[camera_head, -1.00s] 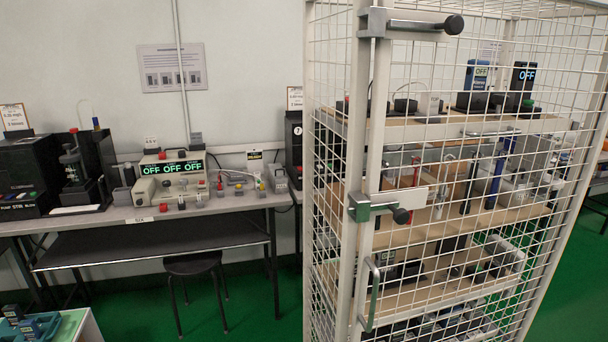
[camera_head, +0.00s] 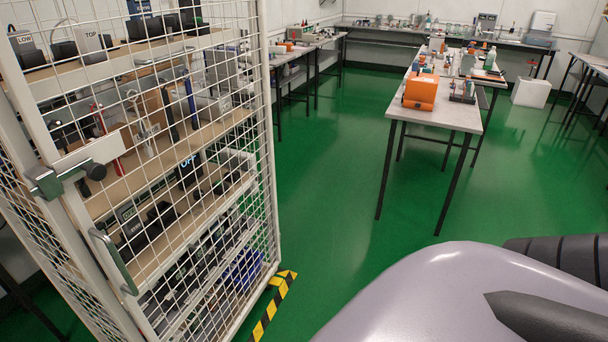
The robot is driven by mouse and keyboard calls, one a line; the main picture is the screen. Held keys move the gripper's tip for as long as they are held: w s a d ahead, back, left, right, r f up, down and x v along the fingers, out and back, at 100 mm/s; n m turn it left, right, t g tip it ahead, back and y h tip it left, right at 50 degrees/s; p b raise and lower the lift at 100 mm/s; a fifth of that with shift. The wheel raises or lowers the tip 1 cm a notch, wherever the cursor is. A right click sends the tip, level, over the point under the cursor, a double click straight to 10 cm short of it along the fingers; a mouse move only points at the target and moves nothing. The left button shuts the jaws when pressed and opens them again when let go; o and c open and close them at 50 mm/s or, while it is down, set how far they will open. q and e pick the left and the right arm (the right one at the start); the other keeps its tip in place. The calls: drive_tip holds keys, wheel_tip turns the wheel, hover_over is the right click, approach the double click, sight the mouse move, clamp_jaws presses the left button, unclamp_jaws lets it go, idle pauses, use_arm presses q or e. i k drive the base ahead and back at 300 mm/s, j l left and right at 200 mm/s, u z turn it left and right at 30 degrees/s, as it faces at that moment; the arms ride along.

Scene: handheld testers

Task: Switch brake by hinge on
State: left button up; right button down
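I cannot pick out a brake or its hinge for certain in this view. A white wire-mesh cage (camera_head: 262,130) with shelves of handheld devices stands at the left. Its door has a grey latch with a black knob (camera_head: 95,171) and a grey bar handle (camera_head: 112,262), and it looks closed. Small blocks marked LOW (camera_head: 24,40) and TOP (camera_head: 90,36) sit on the top shelf. A dark device with a lit display (camera_head: 188,172) sits on a lower shelf, partly hidden by mesh. Neither of my grippers is in view.
A long table (camera_head: 455,112) with an orange box (camera_head: 420,92) stands right of centre. Benches with equipment line the far wall. Green floor (camera_head: 335,190) lies open between cage and table. Yellow-black tape (camera_head: 272,308) marks the floor by the cage. Part of my own body fills the lower right.

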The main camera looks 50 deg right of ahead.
sight(272, 280)
drive_tip(key=z, duration=1.2)
drive_tip(key=i+u, duration=0.1)
drive_tip(key=u, duration=0.25)
drive_tip(key=i+l+u, duration=0.1)
drive_tip(key=u, duration=0.25)
drive_tip(key=l+u, duration=0.15)
drive_tip(key=u, duration=0.2)
drive_tip(key=i+l+u, duration=0.2)
drive_tip(key=l, duration=0.15)
drive_tip(key=i+l+u, duration=0.1)
drive_tip(key=l+u, duration=0.15)
drive_tip(key=i+l, duration=0.1)
drive_tip(key=l, duration=0.3)
drive_tip(key=i+l, duration=0.1)
drive_tip(key=l, duration=0.25)
drive_tip(key=i+l+u, duration=0.1)
drive_tip(key=l, duration=0.25)
drive_tip(key=i+l, duration=0.1)
drive_tip(key=l, duration=0.3)
